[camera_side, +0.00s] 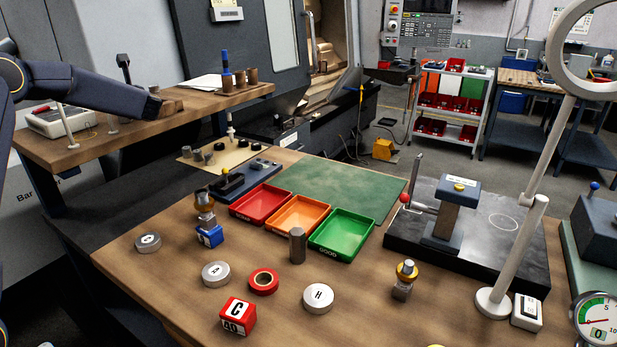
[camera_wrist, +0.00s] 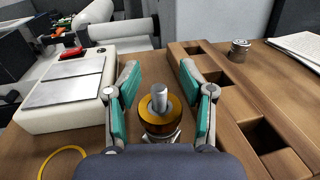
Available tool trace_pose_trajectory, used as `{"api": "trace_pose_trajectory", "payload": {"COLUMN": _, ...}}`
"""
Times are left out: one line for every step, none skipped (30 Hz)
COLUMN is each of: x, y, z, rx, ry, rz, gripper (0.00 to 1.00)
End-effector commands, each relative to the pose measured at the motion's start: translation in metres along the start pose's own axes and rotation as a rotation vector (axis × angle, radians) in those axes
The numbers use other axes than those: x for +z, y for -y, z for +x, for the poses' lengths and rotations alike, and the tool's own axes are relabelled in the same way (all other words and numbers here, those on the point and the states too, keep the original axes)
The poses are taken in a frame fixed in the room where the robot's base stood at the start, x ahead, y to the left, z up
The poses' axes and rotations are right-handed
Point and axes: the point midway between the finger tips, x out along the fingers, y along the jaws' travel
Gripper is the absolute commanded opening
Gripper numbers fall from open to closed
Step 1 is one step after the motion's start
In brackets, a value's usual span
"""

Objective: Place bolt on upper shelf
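A bolt-like part (camera_wrist: 160,103) with a steel shaft and a gold collar shows in the wrist view, shaft up, over the wooden upper shelf (camera_wrist: 84,147). My gripper (camera_wrist: 160,100) is open with its teal pads on either side of it; a gap shows on both sides. The part's base is partly hidden by my gripper's body, so contact with the shelf is hard to tell. In the side view my dark arm reaches over the upper shelf (camera_side: 226,96), and my fingers cannot be made out.
A white device (camera_wrist: 75,95) stands left of my gripper. A wooden block with square pockets (camera_wrist: 226,105) lies close on the right, with a small metal cylinder (camera_wrist: 239,51) and paper (camera_wrist: 302,44) beyond. A yellow cable (camera_wrist: 62,152) lies at the lower left.

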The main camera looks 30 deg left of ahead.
Motion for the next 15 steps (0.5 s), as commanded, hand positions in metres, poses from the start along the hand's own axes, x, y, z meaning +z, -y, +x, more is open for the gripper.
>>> {"api": "trace_pose_trajectory", "payload": {"x": 0.0001, "y": 0.0, "z": 0.0, "rx": 0.0, "ry": 0.0, "rz": 0.0, "gripper": 0.58}}
{"api": "trace_pose_trajectory", "payload": {"x": 0.0001, "y": 0.0, "z": 0.0, "rx": 0.0, "ry": 0.0, "rz": 0.0, "gripper": 0.58}}
{"api": "trace_pose_trajectory", "payload": {"x": 0.0002, "y": 0.0, "z": 0.0, "rx": 0.0, "ry": 0.0, "rz": 0.0, "gripper": 0.58}}
{"api": "trace_pose_trajectory", "payload": {"x": 0.0002, "y": -0.0001, "z": 0.0, "rx": 0.0, "ry": 0.0, "rz": 0.0, "gripper": 0.58}}
{"api": "trace_pose_trajectory", "payload": {"x": 0.0002, "y": -0.0001, "z": 0.0, "rx": 0.0, "ry": 0.0, "rz": 0.0, "gripper": 0.58}}
{"api": "trace_pose_trajectory", "payload": {"x": 0.0002, "y": -0.0001, "z": 0.0, "rx": 0.0, "ry": 0.0, "rz": 0.0, "gripper": 0.58}}
{"api": "trace_pose_trajectory", "payload": {"x": 0.0002, "y": -0.0001, "z": 0.0, "rx": 0.0, "ry": 0.0, "rz": 0.0, "gripper": 0.58}}
{"api": "trace_pose_trajectory", "payload": {"x": 0.0002, "y": -0.0001, "z": 0.0, "rx": 0.0, "ry": 0.0, "rz": 0.0, "gripper": 0.58}}
{"api": "trace_pose_trajectory", "payload": {"x": 0.0002, "y": -0.0001, "z": 0.0, "rx": 0.0, "ry": 0.0, "rz": 0.0, "gripper": 0.58}}
{"api": "trace_pose_trajectory", "payload": {"x": 0.0002, "y": -0.0001, "z": 0.0, "rx": 0.0, "ry": 0.0, "rz": 0.0, "gripper": 0.58}}
{"api": "trace_pose_trajectory", "payload": {"x": 0.0003, "y": -0.0001, "z": 0.0001, "rx": 0.0, "ry": 0.0, "rz": 0.0, "gripper": 0.58}}
{"api": "trace_pose_trajectory", "payload": {"x": 0.0011, "y": -0.0001, "z": 0.0001, "rx": 0.0, "ry": 0.0, "rz": 0.0, "gripper": 0.58}}
{"api": "trace_pose_trajectory", "payload": {"x": 0.0024, "y": -0.0002, "z": 0.0001, "rx": 0.0, "ry": 0.001, "rz": 0.0, "gripper": 0.58}}
{"api": "trace_pose_trajectory", "payload": {"x": 0.0027, "y": 0.0001, "z": -0.0015, "rx": 0.0, "ry": 0.0, "rz": 0.0, "gripper": 0.58}}
{"api": "trace_pose_trajectory", "payload": {"x": 0.0025, "y": 0.0007, "z": -0.0057, "rx": -0.002, "ry": 0.0, "rz": 0.001, "gripper": 0.58}}
